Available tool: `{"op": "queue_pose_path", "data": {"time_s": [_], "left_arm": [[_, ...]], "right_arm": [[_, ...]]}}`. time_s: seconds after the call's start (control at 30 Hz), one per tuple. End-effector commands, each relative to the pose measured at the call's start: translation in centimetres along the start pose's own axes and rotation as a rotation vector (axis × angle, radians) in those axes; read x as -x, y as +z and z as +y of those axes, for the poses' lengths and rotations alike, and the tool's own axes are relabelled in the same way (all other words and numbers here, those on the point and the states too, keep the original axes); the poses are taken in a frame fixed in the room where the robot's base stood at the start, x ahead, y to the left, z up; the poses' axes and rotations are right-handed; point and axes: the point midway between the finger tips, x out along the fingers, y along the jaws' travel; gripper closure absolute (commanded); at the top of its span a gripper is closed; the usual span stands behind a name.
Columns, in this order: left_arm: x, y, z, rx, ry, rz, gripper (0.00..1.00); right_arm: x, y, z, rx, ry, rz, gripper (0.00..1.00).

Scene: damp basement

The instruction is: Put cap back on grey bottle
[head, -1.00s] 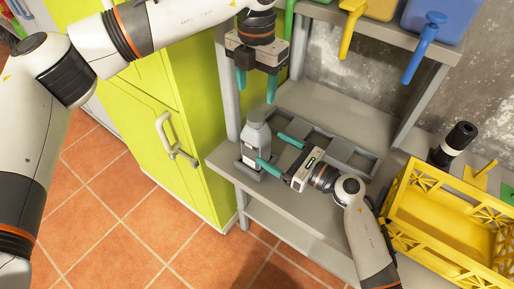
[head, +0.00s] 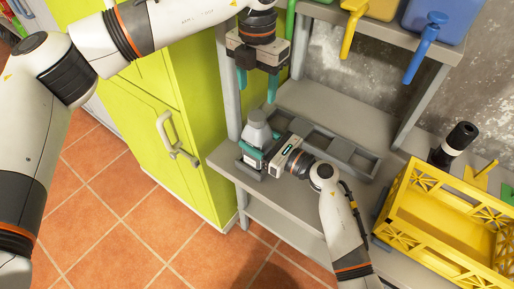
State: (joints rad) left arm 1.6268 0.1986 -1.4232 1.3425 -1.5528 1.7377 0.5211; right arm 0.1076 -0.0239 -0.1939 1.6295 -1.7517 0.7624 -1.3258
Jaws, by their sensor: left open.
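The grey bottle (head: 257,131) stands upright at the left end of the grey shelf, with a lighter grey top. My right gripper (head: 264,145) is at the bottle's body, with one teal finger across its near side and the other at its right side, partly hidden. Whether the fingers press on the bottle is unclear. My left gripper (head: 257,88) is open and points down, above the bottle and apart from it. Nothing shows between its fingers. I cannot make out a separate cap.
A grey compartment tray (head: 345,152) lies on the shelf (head: 310,100) behind my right gripper. A yellow crate (head: 440,215) and a black cylinder (head: 458,137) are at right. A lime-green cabinet (head: 165,120) stands at left. Coloured bins with taps (head: 430,35) are above.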

Motion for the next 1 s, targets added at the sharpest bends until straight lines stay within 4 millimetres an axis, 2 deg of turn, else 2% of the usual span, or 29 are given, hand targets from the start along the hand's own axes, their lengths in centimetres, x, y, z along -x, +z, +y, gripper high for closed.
{"op": "queue_pose_path", "data": {"time_s": [0.03,0.3,0.47,0.8,1.0], "left_arm": [[0.0,0.0,0.01,0.0,0.0,0.0,0.4],[0.0,0.0,0.01,0.008,0.0,0.0,0.4],[-0.01,-0.01,0.03,0.139,0.0,0.0,0.4],[0.0,0.0,0.05,0.65,0.001,0.0,0.4],[0.0,0.01,0.03,0.78,0.0,0.0,0.4]], "right_arm": [[0.01,0.01,0.0,0.0,0.0,0.0,0.56],[0.02,0.01,-0.01,0.0,0.0,0.0,1.0],[0.02,0.01,-0.01,0.0,0.0,0.0,1.0],[0.02,0.01,-0.01,-0.001,0.0,0.0,1.0],[0.02,0.01,-0.01,-0.001,0.0,0.0,1.0]]}}
